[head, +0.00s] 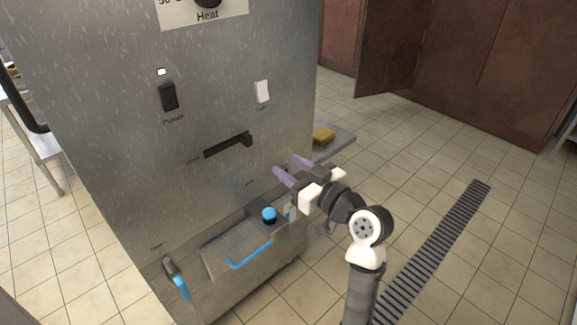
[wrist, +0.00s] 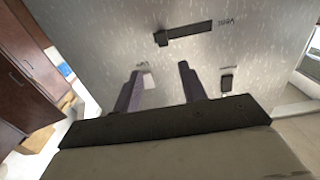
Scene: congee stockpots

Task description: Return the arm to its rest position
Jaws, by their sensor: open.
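My gripper (head: 290,168) is raised in front of the right part of the steel cabinet's front panel. Its two purple fingers are apart with nothing between them. In the wrist view the open gripper (wrist: 160,82) points at the panel, with the dark lever in its slot (wrist: 183,33) beyond the fingertips. In the head view this lever slot (head: 229,145) is left of and above the fingers. My arm is bent and comes up from the lower right. I cannot tell the exact gap between the fingertips and the panel.
The steel cabinet (head: 120,100) has a black power switch (head: 168,96) and a white switch (head: 262,91). Low down are a blue knob (head: 269,214) and a blue handle (head: 250,256). A yellow sponge (head: 323,135) lies on a side shelf. The tiled floor at right is clear around a drain grate (head: 440,245).

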